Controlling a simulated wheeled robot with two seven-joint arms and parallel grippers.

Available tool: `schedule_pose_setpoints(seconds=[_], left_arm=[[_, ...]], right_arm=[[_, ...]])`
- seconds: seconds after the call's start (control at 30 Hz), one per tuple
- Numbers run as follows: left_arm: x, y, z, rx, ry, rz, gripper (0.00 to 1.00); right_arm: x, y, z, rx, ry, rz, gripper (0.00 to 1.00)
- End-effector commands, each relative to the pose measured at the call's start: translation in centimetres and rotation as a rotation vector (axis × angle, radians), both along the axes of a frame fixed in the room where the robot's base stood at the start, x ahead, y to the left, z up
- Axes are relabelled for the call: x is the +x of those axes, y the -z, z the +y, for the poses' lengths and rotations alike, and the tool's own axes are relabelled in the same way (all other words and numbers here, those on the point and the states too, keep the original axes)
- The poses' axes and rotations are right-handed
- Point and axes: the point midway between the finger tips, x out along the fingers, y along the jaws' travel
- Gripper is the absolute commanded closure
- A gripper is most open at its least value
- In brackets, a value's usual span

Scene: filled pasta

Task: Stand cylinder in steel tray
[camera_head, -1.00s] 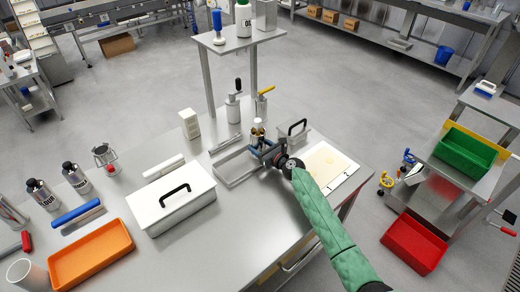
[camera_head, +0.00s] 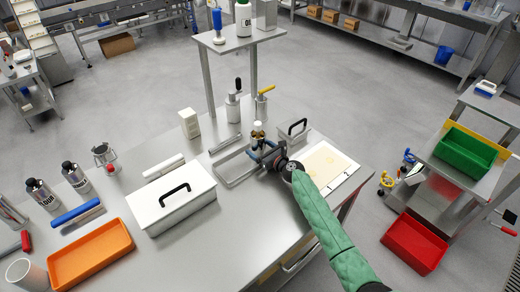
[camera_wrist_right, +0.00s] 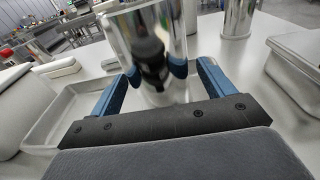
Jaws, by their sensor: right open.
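The shiny steel cylinder (camera_wrist_right: 150,35) stands upright in the right wrist view, between the blue fingertips of my right gripper (camera_wrist_right: 152,75). The fingers are apart and the cylinder's wall mirrors the gripper. In the head view the cylinder (camera_head: 257,135) is small and partly hidden behind the gripper (camera_head: 262,152). The shallow steel tray (camera_head: 228,184) lies on the table around and left of the gripper. Its rim also shows in the wrist view (camera_wrist_right: 28,135). The cylinder appears to stand at the tray's right part, but its base contact is hard to see. My left gripper is not visible.
A lidded steel box (camera_head: 294,139) stands behind right, and a numbered board (camera_head: 340,181) lies right. A white lidded box (camera_head: 168,212) is left. Canisters with black (camera_head: 233,108) and yellow (camera_head: 261,104) handles stand behind. Bare table lies in front of the tray.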

Motion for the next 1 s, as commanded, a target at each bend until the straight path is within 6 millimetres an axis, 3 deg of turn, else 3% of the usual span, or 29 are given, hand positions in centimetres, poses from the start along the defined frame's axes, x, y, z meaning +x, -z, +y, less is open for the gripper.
schedule_pose_setpoints(seconds=[0.17, 0.33, 0.53, 0.7, 1.0], left_arm=[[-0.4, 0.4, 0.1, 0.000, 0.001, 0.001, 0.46], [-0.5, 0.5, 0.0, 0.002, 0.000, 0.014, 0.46], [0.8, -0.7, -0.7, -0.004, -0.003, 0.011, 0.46], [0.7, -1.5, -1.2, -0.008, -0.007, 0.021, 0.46], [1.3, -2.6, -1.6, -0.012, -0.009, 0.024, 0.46]], right_arm=[[-0.7, -0.1, -0.6, -0.001, 0.000, 0.000, 0.19], [-3.0, -0.3, -2.3, -0.001, 0.001, -0.001, 0.19], [-6.1, -0.7, -4.6, -0.001, 0.000, -0.001, 0.19], [-8.1, -1.0, -6.1, 0.000, 0.000, -0.001, 0.19], [-9.5, -1.4, -7.3, 0.000, -0.001, -0.001, 0.19]])
